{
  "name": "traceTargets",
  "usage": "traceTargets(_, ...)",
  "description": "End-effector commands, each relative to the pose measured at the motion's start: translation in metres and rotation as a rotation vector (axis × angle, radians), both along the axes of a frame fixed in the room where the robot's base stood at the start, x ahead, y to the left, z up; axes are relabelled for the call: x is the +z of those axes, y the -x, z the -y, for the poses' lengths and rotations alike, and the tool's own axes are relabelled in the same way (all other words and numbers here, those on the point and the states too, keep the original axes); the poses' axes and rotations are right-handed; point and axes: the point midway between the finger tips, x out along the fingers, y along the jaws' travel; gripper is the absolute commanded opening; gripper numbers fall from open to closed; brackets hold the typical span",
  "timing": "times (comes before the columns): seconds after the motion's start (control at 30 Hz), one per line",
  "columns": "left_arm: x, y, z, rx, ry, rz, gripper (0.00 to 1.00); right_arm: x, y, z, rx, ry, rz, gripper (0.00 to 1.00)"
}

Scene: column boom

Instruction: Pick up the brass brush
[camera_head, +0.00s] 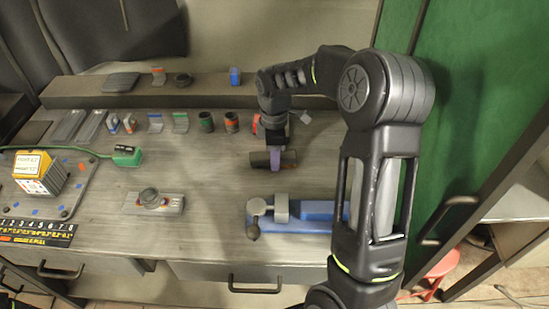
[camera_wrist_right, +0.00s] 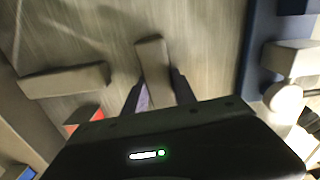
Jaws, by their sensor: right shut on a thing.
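My right gripper (camera_head: 277,158) points down over the workbench. In the right wrist view the bar (camera_wrist_right: 152,62) sticks out from between the two fingers (camera_wrist_right: 155,95). I take this bar for the brass brush; no bristles can be made out. I cannot tell whether it touches the bench top. My left gripper is not in view.
A blue tool base (camera_head: 305,225) with grey parts lies nearer me. A grey block (camera_head: 305,117) and a red item (camera_head: 256,124) stand behind the gripper.

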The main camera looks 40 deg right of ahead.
Motion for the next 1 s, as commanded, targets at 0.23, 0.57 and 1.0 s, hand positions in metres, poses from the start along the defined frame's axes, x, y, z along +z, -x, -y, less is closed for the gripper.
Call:
traceTargets(0.23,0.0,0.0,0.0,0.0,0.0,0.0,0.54,0.0,0.0,0.0,0.0,0.0,0.0,0.07)
traceTargets(0.57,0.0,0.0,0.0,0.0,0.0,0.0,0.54,0.0,0.0,0.0,0.0,0.0,0.0,0.0)
traceTargets(1.0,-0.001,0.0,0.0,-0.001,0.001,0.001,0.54,0.024,-0.001,0.0,0.0,0.001,0.005,0.0)
